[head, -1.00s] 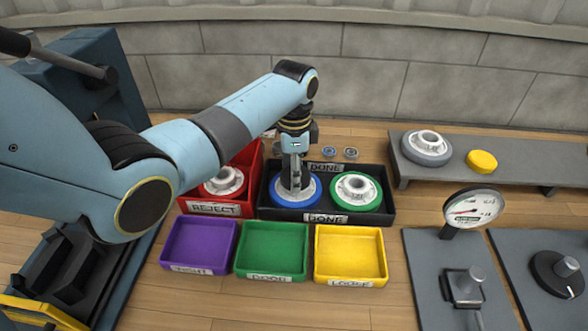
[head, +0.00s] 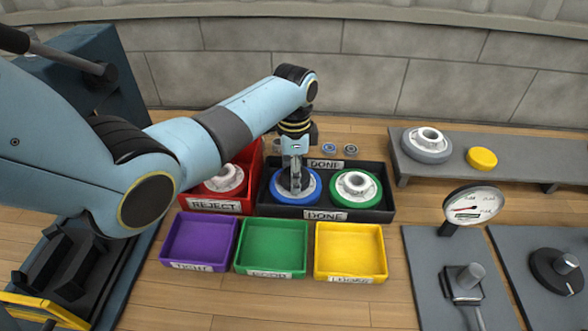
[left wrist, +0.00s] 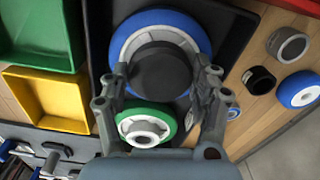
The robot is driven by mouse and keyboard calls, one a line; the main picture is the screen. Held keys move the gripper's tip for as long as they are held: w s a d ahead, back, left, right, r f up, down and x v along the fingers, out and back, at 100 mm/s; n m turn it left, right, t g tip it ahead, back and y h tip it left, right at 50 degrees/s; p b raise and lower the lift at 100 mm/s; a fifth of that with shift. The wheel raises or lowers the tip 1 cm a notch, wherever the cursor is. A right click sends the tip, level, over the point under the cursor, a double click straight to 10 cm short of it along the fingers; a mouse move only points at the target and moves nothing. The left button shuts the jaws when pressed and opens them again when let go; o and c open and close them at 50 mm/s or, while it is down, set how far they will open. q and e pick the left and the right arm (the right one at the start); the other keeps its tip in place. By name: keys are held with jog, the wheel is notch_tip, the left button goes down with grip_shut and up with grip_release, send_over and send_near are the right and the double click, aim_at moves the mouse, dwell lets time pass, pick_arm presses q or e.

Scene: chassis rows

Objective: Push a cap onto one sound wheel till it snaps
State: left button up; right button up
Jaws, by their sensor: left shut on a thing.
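A wheel with a blue rim (head: 300,204) and pale hub lies flat in the left part of the black DONE tray (head: 388,200). It also shows in the left wrist view (left wrist: 203,34). My left gripper (head: 292,178) points straight down over its middle. In the left wrist view my left gripper (left wrist: 163,80) has its two fingers either side of a round black cap (left wrist: 160,70) and is shut on it. The cap covers the hub's centre; I cannot tell whether it is fully seated. A green-rimmed wheel (head: 341,185) lies beside it. My right gripper is not in view.
A red REJECT tray (head: 212,206) holds another wheel. Purple (head: 201,240), green (head: 271,247) and yellow (head: 350,252) trays stand in front. A grey shelf (head: 540,175) at the right holds a grey wheel (head: 427,146) and a yellow disc (head: 481,158). A dial gauge (head: 473,205) stands front right.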

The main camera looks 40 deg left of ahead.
pick_arm(q)
jog(key=shift+f, duration=0.15)
dwell(0.4)
jog(key=o, duration=1.1)
notch_tip(320, 180, up, 12)
dwell(0.3)
